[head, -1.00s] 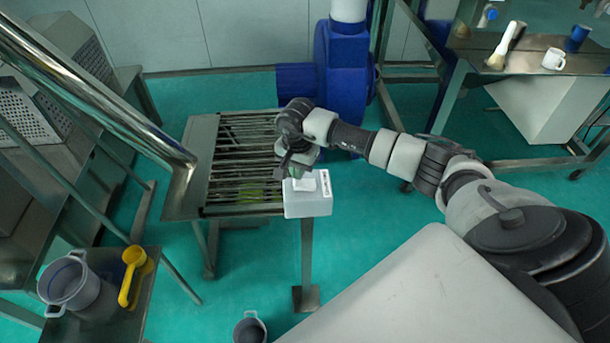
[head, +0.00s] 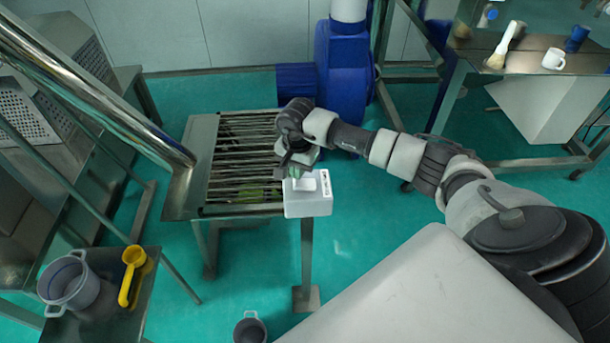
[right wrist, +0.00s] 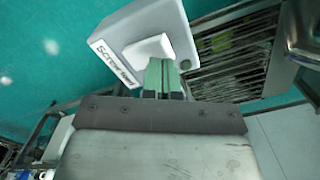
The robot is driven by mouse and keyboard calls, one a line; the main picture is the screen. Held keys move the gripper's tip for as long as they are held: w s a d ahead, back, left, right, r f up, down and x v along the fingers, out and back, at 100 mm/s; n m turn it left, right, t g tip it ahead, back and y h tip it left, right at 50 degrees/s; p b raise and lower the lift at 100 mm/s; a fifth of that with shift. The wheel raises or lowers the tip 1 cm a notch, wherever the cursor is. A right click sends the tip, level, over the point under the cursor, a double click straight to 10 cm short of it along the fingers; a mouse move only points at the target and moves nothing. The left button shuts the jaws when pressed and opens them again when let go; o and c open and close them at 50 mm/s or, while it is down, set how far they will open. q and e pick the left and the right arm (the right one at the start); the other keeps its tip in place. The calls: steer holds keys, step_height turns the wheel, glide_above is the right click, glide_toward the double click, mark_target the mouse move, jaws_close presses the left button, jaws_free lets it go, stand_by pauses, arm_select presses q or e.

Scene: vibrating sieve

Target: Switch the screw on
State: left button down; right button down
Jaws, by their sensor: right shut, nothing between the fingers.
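The screw's switch box (head: 308,205) is a white box at the front right corner of the slatted metal table in the head view. In the right wrist view the box (right wrist: 118,30) carries a label that seems to start with "Screw" and a raised white switch piece (right wrist: 148,50). My right gripper (head: 296,174) is at the box's top. In the right wrist view its green fingertips (right wrist: 162,66) are shut and empty, right at the edge of the switch piece; I cannot tell whether they touch it. My left gripper is out of view.
The slatted table (head: 200,160) has a metal pipe (head: 100,90) rising at its left. A blue machine housing (head: 342,75) stands behind. A grey pot (head: 70,282) and a yellow scoop (head: 130,275) lie on a stand at the lower left. Green floor is open around.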

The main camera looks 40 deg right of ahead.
steer(key=shift+s+f+b, duration=0.1)
steer(key=shift+f+b, duration=1.35)
stand_by(0.5)
steer(key=shift+r+p, duration=0.5)
steer(key=shift+r, duration=0.25)
steer(key=shift+r+p, duration=1.25)
steer(key=shift+r, duration=1.55)
steer(key=shift+a+f, duration=0.1)
